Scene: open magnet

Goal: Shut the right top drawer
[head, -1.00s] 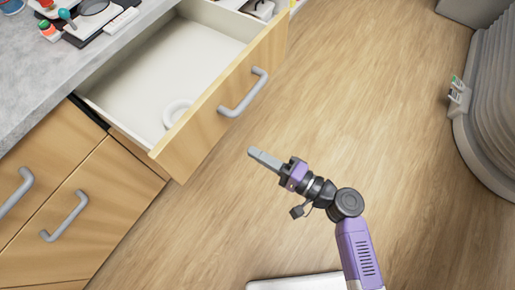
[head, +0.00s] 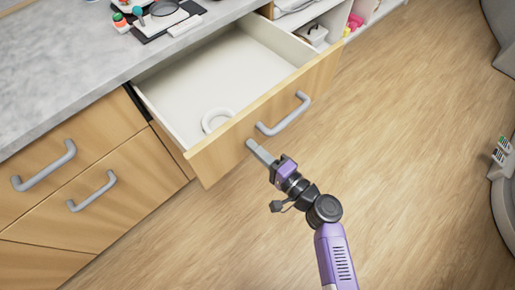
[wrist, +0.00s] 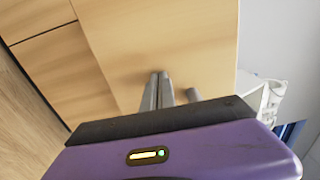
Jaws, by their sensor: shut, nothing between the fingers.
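The right top drawer (head: 222,152) is pulled well out from the wooden cabinet. Its front panel carries a grey bar handle (head: 284,115), and a white ring-shaped item (head: 215,120) lies inside near the front. My gripper (head: 250,145) is shut and empty, its fingertips at the drawer front just left of the handle in the head view. In the wrist view, the shut fingers (wrist: 158,78) point at the wooden drawer front (wrist: 165,40), with part of the handle (wrist: 193,94) beside them. I cannot tell whether the fingertips touch the panel.
Closed drawers with grey handles (head: 44,168) lie to the left. The grey countertop (head: 70,70) holds a black tray (head: 160,20) and small items. Open shelves (head: 310,22) stand beyond the drawer. Wooden floor (head: 420,150) is clear on the right.

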